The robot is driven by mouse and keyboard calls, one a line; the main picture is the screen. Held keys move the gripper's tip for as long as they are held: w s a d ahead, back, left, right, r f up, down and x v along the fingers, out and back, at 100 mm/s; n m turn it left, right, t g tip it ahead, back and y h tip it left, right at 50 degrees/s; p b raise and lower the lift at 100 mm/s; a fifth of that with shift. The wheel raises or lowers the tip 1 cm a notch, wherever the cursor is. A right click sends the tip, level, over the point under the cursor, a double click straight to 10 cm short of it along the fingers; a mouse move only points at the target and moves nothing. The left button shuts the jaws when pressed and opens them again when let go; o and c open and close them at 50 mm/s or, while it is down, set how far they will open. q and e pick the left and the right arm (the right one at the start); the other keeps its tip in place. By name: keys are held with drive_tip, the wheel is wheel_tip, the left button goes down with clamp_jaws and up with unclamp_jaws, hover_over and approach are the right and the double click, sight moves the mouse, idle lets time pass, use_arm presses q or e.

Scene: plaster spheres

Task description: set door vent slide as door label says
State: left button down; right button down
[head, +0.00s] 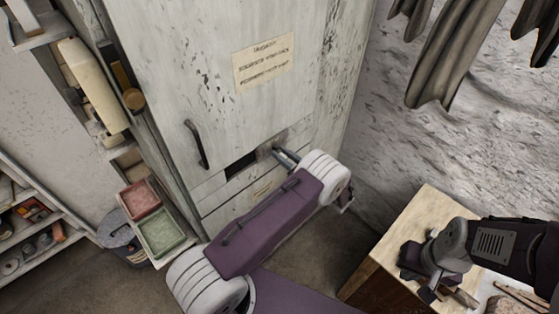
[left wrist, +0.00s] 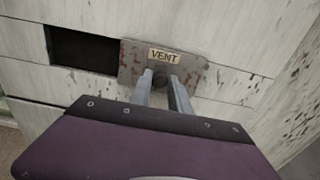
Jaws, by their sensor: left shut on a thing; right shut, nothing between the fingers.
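The pale door (head: 210,60) carries a paper label (head: 263,62) whose small print I cannot read in the head view. Low on the door is a dark vent opening (head: 242,165), also seen in the left wrist view (left wrist: 82,50). A rusty metal slide plate marked VENT (left wrist: 198,73) sits right of the opening, leaving that part uncovered. My left gripper (head: 279,153) is shut on the plate's dark knob (left wrist: 160,80), its fingers either side of it in the left wrist view (left wrist: 164,88). My right gripper (head: 442,294) is shut and empty at the lower right.
A black door handle (head: 196,144) is left of the vent. Trays, red (head: 140,199) and green (head: 162,232), stand left of the door. A wooden box (head: 405,240) is below my right arm. Grey cloths (head: 455,55) hang at the upper right.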

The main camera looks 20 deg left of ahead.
use_arm(q)
drive_tip(key=shift+w+d+r, duration=0.1)
drive_tip(key=shift+w+r, duration=0.05)
drive_tip(key=shift+r, duration=0.05)
drive_tip(key=c, duration=1.4)
unclamp_jaws()
drive_tip(key=shift+o, duration=0.8)
drive_tip(key=shift+w+f, duration=0.15)
drive_tip(key=shift+s+d+f, duration=0.1)
drive_tip(key=shift+s+d, duration=0.1)
drive_tip(key=shift+d, duration=0.15)
drive_tip(key=b+v, duration=0.3)
drive_tip(key=v, duration=0.5)
drive_tip(key=shift+d, duration=0.15)
